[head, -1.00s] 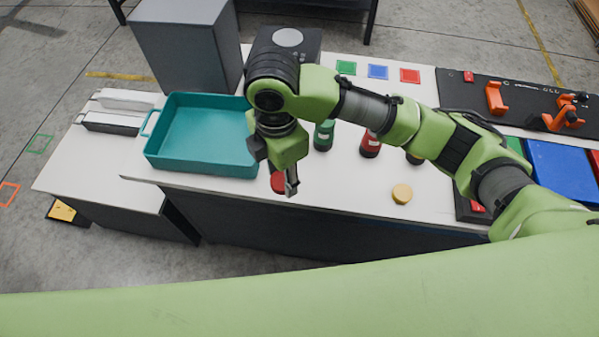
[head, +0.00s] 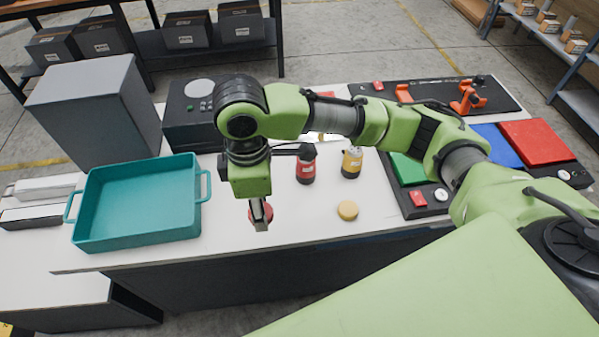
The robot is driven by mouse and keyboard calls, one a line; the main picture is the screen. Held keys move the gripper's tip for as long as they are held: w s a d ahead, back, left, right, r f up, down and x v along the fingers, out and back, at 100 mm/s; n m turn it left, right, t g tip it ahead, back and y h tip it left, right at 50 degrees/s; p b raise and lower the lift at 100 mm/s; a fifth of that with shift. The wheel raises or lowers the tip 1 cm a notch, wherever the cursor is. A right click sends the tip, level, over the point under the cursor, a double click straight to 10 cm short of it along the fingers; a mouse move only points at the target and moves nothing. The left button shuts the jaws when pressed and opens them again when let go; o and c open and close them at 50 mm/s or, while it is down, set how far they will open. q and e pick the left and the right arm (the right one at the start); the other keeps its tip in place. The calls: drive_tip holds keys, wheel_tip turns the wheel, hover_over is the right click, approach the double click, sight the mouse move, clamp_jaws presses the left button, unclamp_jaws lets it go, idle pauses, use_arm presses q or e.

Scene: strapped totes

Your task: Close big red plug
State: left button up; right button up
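A round red plug (head: 269,213) lies on the white table near its front edge. My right gripper (head: 261,224) points down over it and hides its middle. Whether the fingers touch the plug, and whether they are open or shut, I cannot make out. A yellow bottle (head: 351,163) stands further right. A round yellow plug (head: 348,210) lies in front of it. My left gripper is not in view.
A teal tote (head: 135,240) stands on the left, with a grey box (head: 97,110) behind it. A dark panel with green, blue and red plates (head: 537,142) lies on the right. Orange clamps (head: 468,97) are at the back. The table around the yellow plug is clear.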

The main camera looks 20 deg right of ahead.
drive_tip(key=s+d+r+m+b, duration=0.1)
drive_tip(key=s+d+r+m, duration=0.2)
drive_tip(key=d+m, duration=0.7)
drive_tip(key=m, duration=0.4)
drive_tip(key=shift+s+d+m, duration=0.2)
drive_tip(key=shift+d+m, duration=0.1)
drive_tip(key=shift+d, duration=0.05)
drive_tip(key=shift+d, duration=0.1)
